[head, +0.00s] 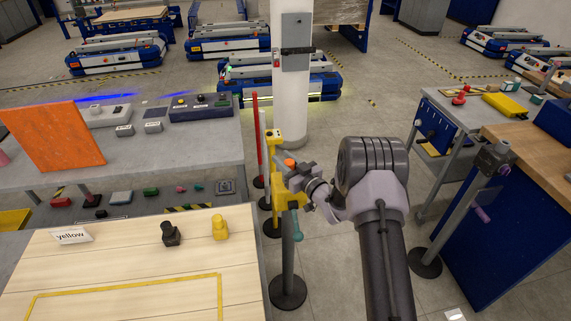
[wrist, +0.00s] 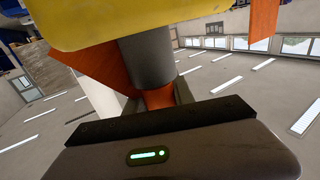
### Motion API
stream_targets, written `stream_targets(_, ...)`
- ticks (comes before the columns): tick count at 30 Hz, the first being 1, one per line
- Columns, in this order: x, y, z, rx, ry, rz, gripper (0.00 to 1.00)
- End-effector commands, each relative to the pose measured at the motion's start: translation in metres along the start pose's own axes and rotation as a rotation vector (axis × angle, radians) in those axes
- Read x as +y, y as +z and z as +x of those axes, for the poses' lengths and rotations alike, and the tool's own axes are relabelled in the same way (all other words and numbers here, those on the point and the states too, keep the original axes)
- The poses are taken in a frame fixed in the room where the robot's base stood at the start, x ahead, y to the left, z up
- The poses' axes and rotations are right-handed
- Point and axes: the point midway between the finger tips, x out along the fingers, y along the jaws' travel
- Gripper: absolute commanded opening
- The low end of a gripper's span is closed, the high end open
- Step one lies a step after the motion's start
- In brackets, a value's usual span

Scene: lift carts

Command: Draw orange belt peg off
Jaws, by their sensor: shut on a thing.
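The orange belt peg (head: 290,162) shows as a small orange cap beside the yellow head (head: 275,146) of a barrier post in the head view. My gripper (head: 293,177) is at that head, shut on the peg. In the wrist view, the orange peg (wrist: 160,98) sits between my fingers, against a grey cylinder (wrist: 148,64) under a yellow body (wrist: 130,22). Most of the peg is hidden by my fingers, and I cannot tell how deep it sits. An orange strip (wrist: 264,22) shows at the upper right.
A wooden table (head: 120,257) is at the left and a workbench (head: 537,147) at the right. A grey post (head: 460,210) stands right of my arm.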

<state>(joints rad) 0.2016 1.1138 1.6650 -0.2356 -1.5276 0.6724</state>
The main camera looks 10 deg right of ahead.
Motion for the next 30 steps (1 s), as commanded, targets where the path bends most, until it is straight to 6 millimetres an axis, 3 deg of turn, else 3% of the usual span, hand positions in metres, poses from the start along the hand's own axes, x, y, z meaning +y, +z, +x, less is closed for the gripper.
stream_targets(6, 0.000, -0.036, 0.000, 0.001, -0.001, -0.002, 0.00)
stream_targets(11, -0.006, -0.035, -0.035, -0.003, 0.002, 0.003, 0.00)
stream_targets(21, -0.022, -0.043, -0.125, -0.002, 0.003, 0.002, 0.00)
stream_targets(25, -0.027, -0.044, -0.145, -0.001, 0.002, 0.000, 0.00)
stream_targets(30, -0.029, -0.045, -0.157, 0.000, 0.001, 0.000, 0.00)
